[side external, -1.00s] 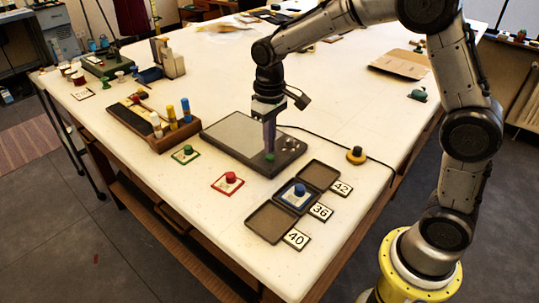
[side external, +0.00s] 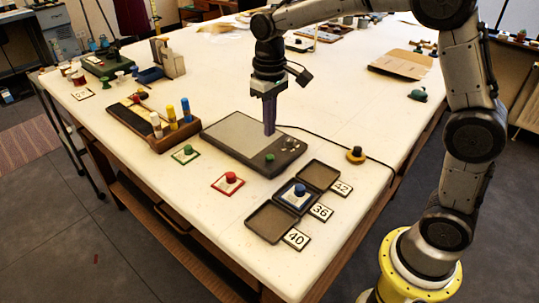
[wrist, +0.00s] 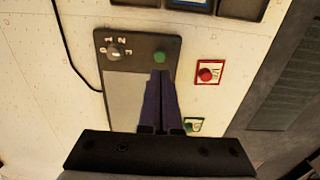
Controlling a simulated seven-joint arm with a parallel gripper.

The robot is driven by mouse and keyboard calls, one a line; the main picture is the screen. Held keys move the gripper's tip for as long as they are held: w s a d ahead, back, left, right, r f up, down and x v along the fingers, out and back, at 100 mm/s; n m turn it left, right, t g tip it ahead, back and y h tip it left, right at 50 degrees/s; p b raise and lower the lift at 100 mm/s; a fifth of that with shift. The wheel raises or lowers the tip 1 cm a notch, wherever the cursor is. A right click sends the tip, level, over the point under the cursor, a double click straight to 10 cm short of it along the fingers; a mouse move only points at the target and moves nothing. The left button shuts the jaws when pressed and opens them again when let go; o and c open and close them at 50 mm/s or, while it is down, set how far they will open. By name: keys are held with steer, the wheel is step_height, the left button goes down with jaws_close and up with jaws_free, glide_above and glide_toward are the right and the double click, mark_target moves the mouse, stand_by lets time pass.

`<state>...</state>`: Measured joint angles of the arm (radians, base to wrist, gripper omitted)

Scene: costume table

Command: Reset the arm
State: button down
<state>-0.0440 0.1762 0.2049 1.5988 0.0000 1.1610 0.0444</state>
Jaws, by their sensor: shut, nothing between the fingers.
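My gripper (side external: 269,131) is shut and empty, pointing straight down above the flat grey device (side external: 232,133) on the white table. In the wrist view its dark fingers (wrist: 162,74) lie together over the device's panel, just short of the green button (wrist: 160,57). The green button (side external: 270,157) also shows in the side view, below the fingertips and apart from them. A dial with markings (wrist: 114,51) sits beside the button on the panel.
Near the device are a red knob on a card (side external: 230,178), a green knob on a card (side external: 186,152), and dark trays (side external: 271,223) with number cards. A wooden rack (side external: 137,125) holds coloured cylinders.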

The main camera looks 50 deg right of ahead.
steer(key=s+d+r+t, duration=0.1)
steer(key=s+r+t, duration=0.3)
steer(key=s+r, duration=0.75)
steer(key=s+f+t, duration=0.1)
steer(key=s+f, duration=0.6)
steer(key=s, duration=0.5)
steer(key=shift+s+d+f+t, duration=0.3)
steer(key=shift+d+f, duration=0.05)
steer(key=shift+d, duration=0.05)
